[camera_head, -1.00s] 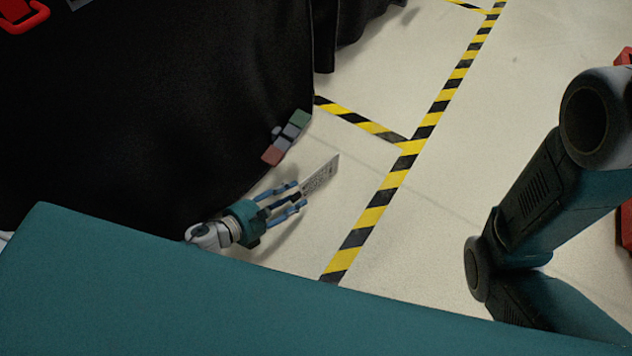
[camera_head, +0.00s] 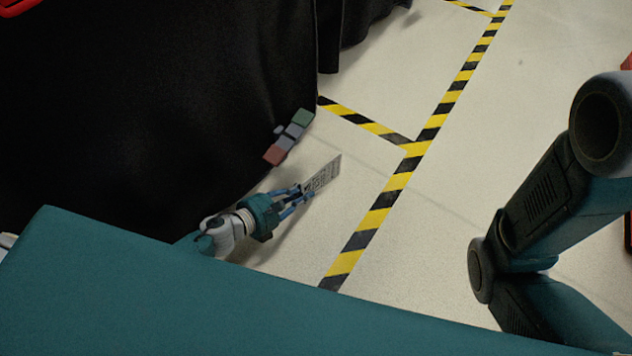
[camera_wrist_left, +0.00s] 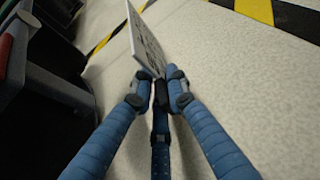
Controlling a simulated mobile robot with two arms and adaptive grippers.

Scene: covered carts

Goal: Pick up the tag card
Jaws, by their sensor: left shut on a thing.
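The tag card (camera_head: 323,174) is a thin pale card with dark print. It sticks out past the fingertips of my left gripper (camera_head: 302,194) in the head view, over the floor beside the black-covered cart. In the left wrist view the card (camera_wrist_left: 146,45) stands edge-on, tilted, between the blue fingers. The left gripper (camera_wrist_left: 158,92) is shut on its lower end there, and the fingertips hide that end. My right gripper is not in view; only part of the right arm shows.
A black cloth (camera_head: 150,110) covers the cart at left. A small block with red, grey and green parts (camera_head: 289,137) sits at its edge. Yellow-black tape (camera_head: 398,180) marks the pale floor (camera_head: 480,150), which is clear around the card.

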